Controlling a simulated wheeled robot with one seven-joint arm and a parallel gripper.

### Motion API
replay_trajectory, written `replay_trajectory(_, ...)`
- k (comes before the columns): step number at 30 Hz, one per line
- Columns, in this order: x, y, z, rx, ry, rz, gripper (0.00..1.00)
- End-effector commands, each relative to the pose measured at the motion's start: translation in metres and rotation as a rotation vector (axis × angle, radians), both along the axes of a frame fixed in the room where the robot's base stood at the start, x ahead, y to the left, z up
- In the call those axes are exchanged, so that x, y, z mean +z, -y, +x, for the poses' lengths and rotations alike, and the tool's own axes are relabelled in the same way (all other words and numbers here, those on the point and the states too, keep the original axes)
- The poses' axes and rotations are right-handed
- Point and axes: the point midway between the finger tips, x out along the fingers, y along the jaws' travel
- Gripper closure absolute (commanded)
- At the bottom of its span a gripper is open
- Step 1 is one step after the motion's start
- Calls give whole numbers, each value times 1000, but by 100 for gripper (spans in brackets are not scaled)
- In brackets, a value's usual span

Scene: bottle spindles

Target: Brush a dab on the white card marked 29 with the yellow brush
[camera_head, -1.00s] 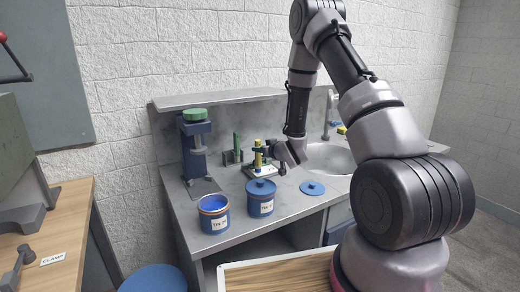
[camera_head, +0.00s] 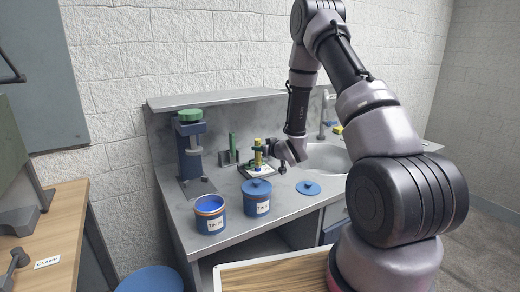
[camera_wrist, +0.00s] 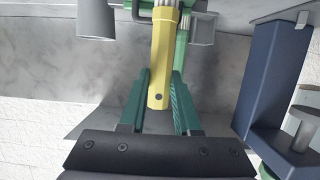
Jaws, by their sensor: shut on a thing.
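My gripper (camera_wrist: 161,92) has its teal fingers on both sides of the yellow brush (camera_wrist: 160,60) and is shut on its handle. In the head view the yellow brush (camera_head: 258,154) stands roughly upright over the back of the grey counter, beside my gripper (camera_head: 271,149). I cannot tell whether it touches its rest. A pale, card-like patch (camera_head: 248,173) shows at its foot, partly hidden; no number 29 can be read on it.
A green brush (camera_head: 233,143) stands left of the yellow one. Blue tins (camera_head: 210,220) (camera_head: 257,203) with labels stand at the front of the counter; the left one is open. A blue lid (camera_head: 308,188) lies right. A blue press (camera_head: 191,150) stands left.

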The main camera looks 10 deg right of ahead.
Motion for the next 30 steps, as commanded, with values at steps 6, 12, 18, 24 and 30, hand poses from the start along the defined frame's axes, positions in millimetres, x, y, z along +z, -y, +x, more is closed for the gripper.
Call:
replay_trajectory(6,-1,-11,-4,1,0,0,100)
replay_trajectory(12,-1,-18,-6,0,0,0,100)
replay_trajectory(18,-1,-15,-5,-1,0,0,100)
replay_trajectory(24,-2,-5,-2,-2,0,0,100)
replay_trajectory(30,-3,4,1,-2,-1,-1,100)
